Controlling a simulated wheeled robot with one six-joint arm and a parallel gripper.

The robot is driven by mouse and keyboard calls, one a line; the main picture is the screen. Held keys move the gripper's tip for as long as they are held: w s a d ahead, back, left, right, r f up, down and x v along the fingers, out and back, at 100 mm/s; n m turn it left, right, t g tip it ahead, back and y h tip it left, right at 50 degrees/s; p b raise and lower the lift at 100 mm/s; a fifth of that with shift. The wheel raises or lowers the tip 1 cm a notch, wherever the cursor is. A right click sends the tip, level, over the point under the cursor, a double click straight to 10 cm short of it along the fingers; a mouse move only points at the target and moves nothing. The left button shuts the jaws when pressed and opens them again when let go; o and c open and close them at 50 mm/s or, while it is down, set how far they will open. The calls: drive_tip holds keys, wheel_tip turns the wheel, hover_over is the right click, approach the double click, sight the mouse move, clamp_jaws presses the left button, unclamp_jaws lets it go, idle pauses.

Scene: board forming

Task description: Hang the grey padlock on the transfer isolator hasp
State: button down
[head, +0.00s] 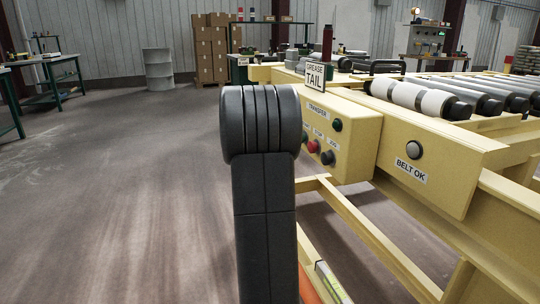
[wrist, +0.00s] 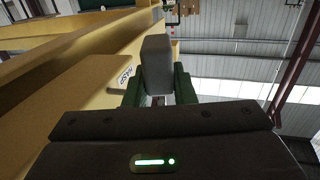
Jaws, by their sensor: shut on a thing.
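The grey padlock (wrist: 157,62) shows in the wrist view as a plain block standing up between the two dark green fingers of my gripper (wrist: 157,88). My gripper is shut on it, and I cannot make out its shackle. A white label reading HASP (wrist: 126,76) is on the yellow frame just left of the fingers. The hasp itself is not clearly seen; the padlock and fingers may cover it. In the head view my arm hides the gripper and padlock. The yellow TRANSFER panel (head: 362,150) is right of my arm.
The TRANSFER panel has several buttons, including a red one (head: 312,146). A BELT OK box (head: 432,165) is to its right. A GREASE TAIL sign (head: 315,76) stands above. White and grey rollers (head: 420,98) lie behind. Open floor (head: 130,190) is at left.

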drive_tip(key=shift+w+d, duration=0.3)
drive_tip(key=shift+d, duration=0.4)
drive_tip(key=shift+w+d, duration=0.25)
drive_tip(key=shift+d, duration=0.45)
idle(0.9)
